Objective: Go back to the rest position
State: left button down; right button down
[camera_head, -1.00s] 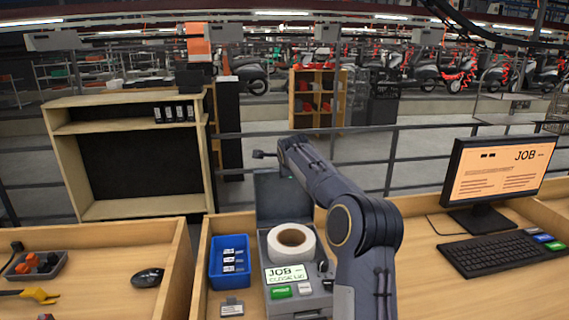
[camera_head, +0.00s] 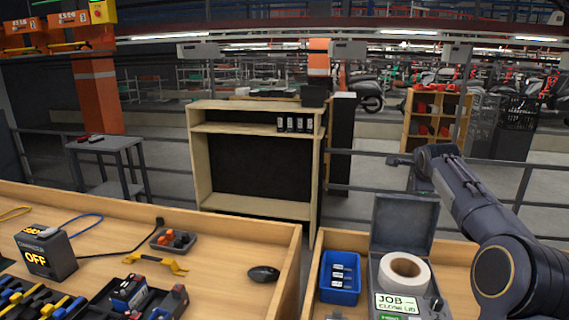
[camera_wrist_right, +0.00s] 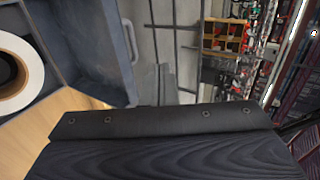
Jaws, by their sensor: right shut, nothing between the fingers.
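My right arm comes in from the right in the head view and reaches over the bench. Its gripper (camera_head: 394,161) is small there, above and behind the open lid (camera_head: 405,222) of a grey box, and apart from it. It is shut and holds nothing that I can see. In the right wrist view a dark plate fills the bottom, with the box's grey lid and a white tape roll (camera_wrist_right: 18,75) at the left. My left gripper is not in view.
The tape roll (camera_head: 404,271) sits in the grey box with a JOB label (camera_head: 397,304). A blue bin (camera_head: 340,278) stands beside it. A wooden-edged bench (camera_head: 215,235) at left holds tools, a mouse (camera_head: 263,274) and a black OFF box (camera_head: 46,254). A shelf (camera_head: 255,160) and railing stand behind.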

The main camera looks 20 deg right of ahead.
jog(key=s+a+f+n+g+y, duration=0.1)
jog(key=s+a+f+n+y, duration=0.15)
jog(key=s+a+n, duration=0.45)
jog(key=s+a+f+n+y, duration=0.1)
jog(key=s+a+n+y, duration=0.25)
jog(key=s+a, duration=0.8)
jog(key=s+a+f+n+g+y, duration=0.1)
jog(key=s+a+f+n, duration=0.5)
jog(key=s, duration=0.4)
jog(key=s+a+f+n+g+y, duration=0.2)
jog(key=s+a+f+n, duration=0.3)
jog(key=s+a+f, duration=0.4)
jog(key=shift+s+a+n+y, duration=0.35)
jog(key=shift+s+a, duration=0.65)
jog(key=shift+a, duration=0.25)
